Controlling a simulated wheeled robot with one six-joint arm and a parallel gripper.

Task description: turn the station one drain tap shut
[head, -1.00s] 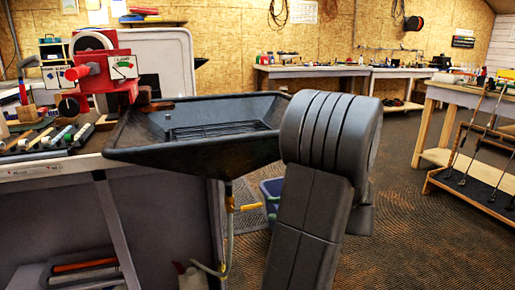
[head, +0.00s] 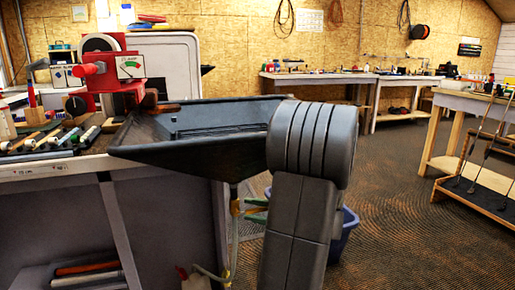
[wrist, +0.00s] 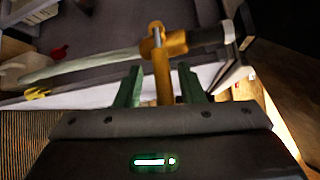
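The drain tap (head: 235,207) is yellow and sits on the hose below the dark basin (head: 190,150) of the station. In the wrist view the yellow tap (wrist: 172,44) sits across the pale hose and dark pipe, and its lever (wrist: 163,82) points toward me, crosswise to the pipe. My gripper (wrist: 160,78) is open, with one green finger on each side of the lever. Gaps show between lever and fingers. In the head view the green fingertips of my gripper (head: 256,209) are just right of the tap; my arm hides the rest.
The bench (head: 60,172) carries a red gauge device (head: 108,75) and several grips. A blue bin (head: 346,232) stands behind my arm. A white bottle (head: 195,280) is low by the hose. Open floor (head: 400,235) lies to the right.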

